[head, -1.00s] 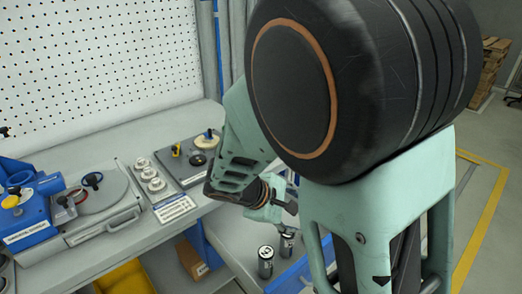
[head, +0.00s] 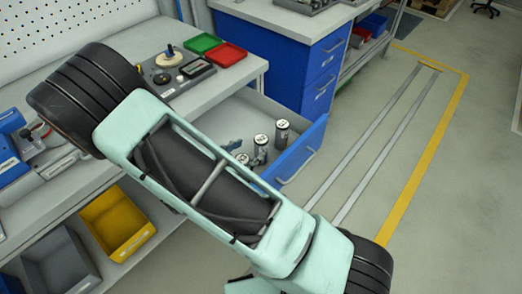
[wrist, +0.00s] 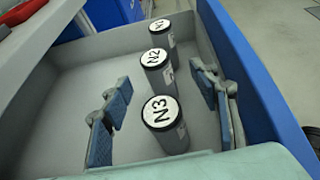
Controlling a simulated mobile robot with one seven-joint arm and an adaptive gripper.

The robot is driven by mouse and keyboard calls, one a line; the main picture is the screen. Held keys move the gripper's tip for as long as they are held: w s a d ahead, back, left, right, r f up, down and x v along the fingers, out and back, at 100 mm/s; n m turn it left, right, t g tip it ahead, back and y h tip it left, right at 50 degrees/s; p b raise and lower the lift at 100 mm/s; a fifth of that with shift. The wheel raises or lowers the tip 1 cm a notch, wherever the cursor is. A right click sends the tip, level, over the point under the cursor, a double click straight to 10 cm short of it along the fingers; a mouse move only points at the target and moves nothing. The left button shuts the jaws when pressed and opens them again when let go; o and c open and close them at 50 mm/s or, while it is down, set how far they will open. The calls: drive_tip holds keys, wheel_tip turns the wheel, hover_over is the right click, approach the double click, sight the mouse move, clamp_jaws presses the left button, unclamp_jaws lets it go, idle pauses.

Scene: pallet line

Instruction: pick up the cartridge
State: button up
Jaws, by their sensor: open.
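Three grey cylindrical cartridges with white lettered tops stand upright in a row in the open drawer. In the wrist view, cartridge N3 (wrist: 166,128) is nearest, then cartridge N2 (wrist: 156,72), then cartridge N1 (wrist: 161,36). My gripper (wrist: 162,80) is open and empty, one blue-padded finger to each side of the row, with gaps to the cartridges. In the head view, the gripper (head: 247,152) is mostly hidden behind my arm, low at the drawer. The far cartridge (head: 282,131) and middle cartridge (head: 260,146) show there; the nearest is partly covered.
The drawer (head: 307,150) has a blue front on the right and grey walls. Above it, the bench holds a green tray (head: 203,43) and a red tray (head: 226,55). Yellow (head: 118,220) and grey (head: 62,264) bins sit below. Open floor lies right.

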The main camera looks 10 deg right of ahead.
sight(259, 141)
drive_tip(key=x, duration=0.9)
drive_tip(key=shift+w+a+r, duration=0.1)
drive_tip(key=shift+w+a, duration=0.1)
drive_tip(key=shift+w, duration=0.2)
drive_tip(key=shift+c, duration=0.3)
clamp_jaws()
